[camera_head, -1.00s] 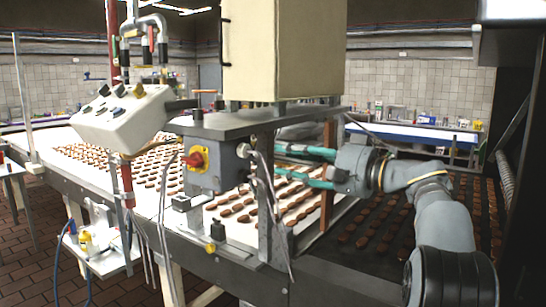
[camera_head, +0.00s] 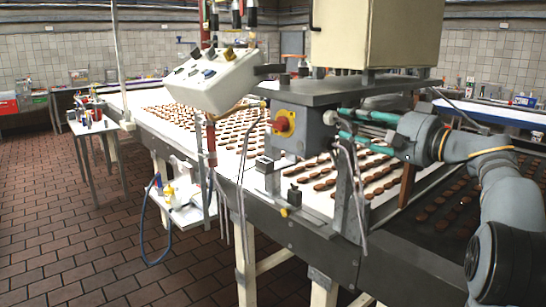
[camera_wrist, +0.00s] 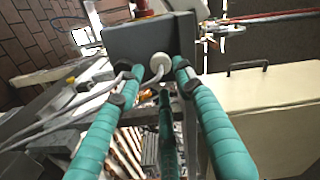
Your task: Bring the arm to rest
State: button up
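My gripper (camera_head: 333,123) has teal fingers with dark tips and shows at the right of the head view. It reaches leftward from my grey arm, close to the grey control box (camera_head: 300,140) with a red and yellow switch (camera_head: 283,124). In the wrist view my gripper (camera_wrist: 155,73) has its fingers spread around an empty space, with a third finger below between them. A grey box (camera_wrist: 150,38) and a pale round knob (camera_wrist: 160,63) show beyond the fingertips. I cannot tell whether any fingertip touches them.
A conveyor (camera_head: 224,128) carries rows of brown biscuits. A cream cabinet (camera_head: 385,35) stands above it, close to my gripper. A white control panel (camera_head: 215,82) hangs left of the box. Cables and a metal post (camera_head: 350,195) stand near the fingers.

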aim_at(333, 119)
jog(key=x, duration=0.4)
jog(key=shift+w+a, duration=0.25)
jog(key=shift+w, duration=0.05)
jog(key=shift+s+d, duration=0.1)
